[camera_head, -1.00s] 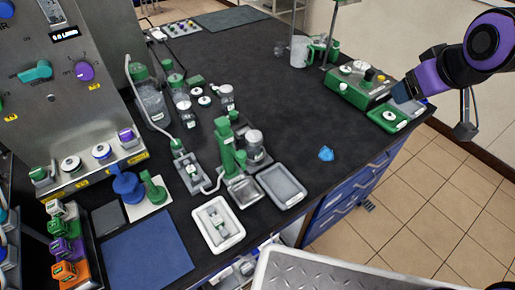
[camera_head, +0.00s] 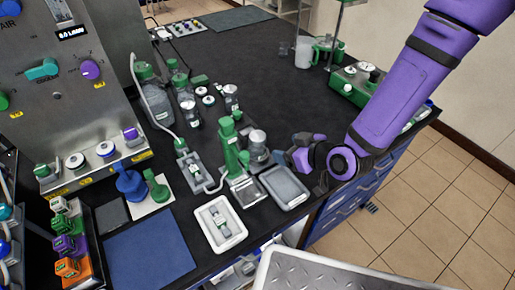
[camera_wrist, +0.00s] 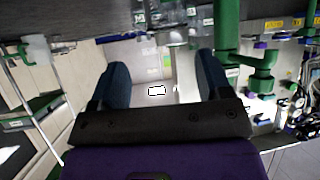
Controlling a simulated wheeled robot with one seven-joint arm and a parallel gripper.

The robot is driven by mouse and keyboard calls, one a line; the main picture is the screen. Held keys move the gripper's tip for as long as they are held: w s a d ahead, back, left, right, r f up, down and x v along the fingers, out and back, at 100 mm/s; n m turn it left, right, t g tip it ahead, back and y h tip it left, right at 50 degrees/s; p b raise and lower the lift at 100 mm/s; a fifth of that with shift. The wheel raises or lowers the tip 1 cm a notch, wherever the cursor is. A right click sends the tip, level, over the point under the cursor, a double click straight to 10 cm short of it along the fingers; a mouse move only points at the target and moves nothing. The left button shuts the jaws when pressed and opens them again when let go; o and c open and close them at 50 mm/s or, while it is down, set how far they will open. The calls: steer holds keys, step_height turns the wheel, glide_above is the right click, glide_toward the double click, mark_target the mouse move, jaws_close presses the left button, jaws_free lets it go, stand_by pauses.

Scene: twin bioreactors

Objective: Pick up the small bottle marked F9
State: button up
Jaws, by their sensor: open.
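Several small clear jars and bottles with pale labels stand on the black bench; I cannot read F9 on any of them. In the head view, one small bottle (camera_head: 231,98) stands toward the back, and another (camera_head: 190,113) is left of it. A grey-lidded jar (camera_head: 258,148) stands by the green column. My gripper (camera_head: 285,153) is right of this jar, above the bench; whether it touches anything is unclear. In the wrist view my gripper (camera_wrist: 163,78) is open, its two dark fingers wide apart with nothing visibly held; blurred glassware (camera_wrist: 172,18) shows beyond them.
A green column (camera_head: 228,147) and grey tray (camera_head: 284,187) are close to my gripper. A white tray (camera_head: 221,224) lies at the front edge. The middle back of the bench (camera_head: 270,75) is clear.

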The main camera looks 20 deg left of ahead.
mark_target(263, 146)
steer(key=a+f, duration=0.2)
steer(key=a, duration=0.1)
steer(key=w+a+f, duration=0.1)
steer(key=a, duration=0.1)
steer(key=shift+a+f, duration=0.1)
steer(key=shift+f, duration=0.15)
steer(key=shift+w+x, duration=0.25)
steer(key=shift+x, duration=2.55)
steer(key=shift+r, duration=0.2)
steer(key=shift+c, duration=0.2)
steer(key=c, duration=0.7)
